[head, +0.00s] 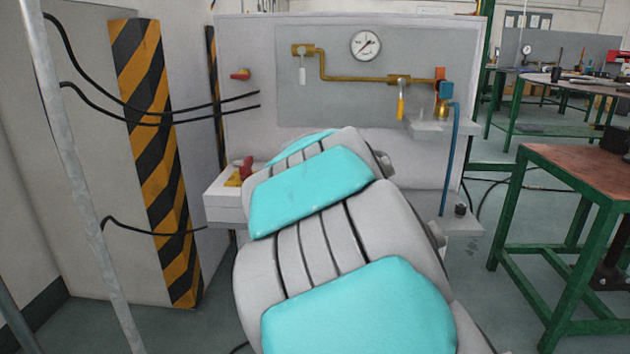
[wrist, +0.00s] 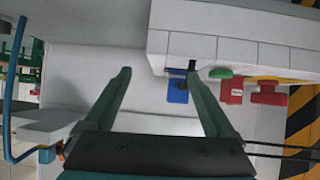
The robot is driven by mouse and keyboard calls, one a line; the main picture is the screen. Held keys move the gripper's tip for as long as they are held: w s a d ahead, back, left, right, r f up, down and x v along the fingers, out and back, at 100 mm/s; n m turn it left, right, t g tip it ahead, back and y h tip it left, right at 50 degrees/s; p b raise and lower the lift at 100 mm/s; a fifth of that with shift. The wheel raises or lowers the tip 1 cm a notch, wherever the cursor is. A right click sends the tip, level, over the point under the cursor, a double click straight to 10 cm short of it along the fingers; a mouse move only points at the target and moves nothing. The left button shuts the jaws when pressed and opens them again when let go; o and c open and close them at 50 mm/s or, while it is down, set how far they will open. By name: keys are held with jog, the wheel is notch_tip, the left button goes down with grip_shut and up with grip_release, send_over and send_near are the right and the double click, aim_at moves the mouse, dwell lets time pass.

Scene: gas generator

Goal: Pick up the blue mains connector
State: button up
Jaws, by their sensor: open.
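In the wrist view, the blue mains connector (wrist: 178,91) is a small blue block beside the edge of a white tiled ledge. It shows between my gripper's two green fingers, closer to the right one. My gripper (wrist: 158,75) is open, with nothing held between its fingers. The connector seems to be beyond the fingertips; the exact distance cannot be told. In the head view, my own arm covers the gripper, and I cannot make out the connector there.
Red parts (wrist: 268,94) and a green part (wrist: 220,73) sit right of the connector, close to the right finger. In the head view, a grey panel (head: 350,155) with a gauge (head: 365,45) stands behind my arm. A striped post (head: 150,150) and a green-framed table (head: 575,165) flank it.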

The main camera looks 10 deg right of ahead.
jog(key=w+r, duration=0.1)
jog(key=w, duration=0.1)
jog(key=w+a+r+t, duration=0.1)
jog(key=w, duration=0.1)
jog(key=w+a+r+t, duration=0.1)
jog(key=w, duration=0.1)
jog(key=shift+w+a, duration=0.1)
jog(key=shift+w, duration=0.35)
jog(key=x, duration=0.6)
jog(key=shift+w+d, duration=0.15)
jog(key=shift+d, duration=0.2)
jog(key=shift+w, duration=0.4)
jog(key=shift+f, duration=0.1)
grip_shut()
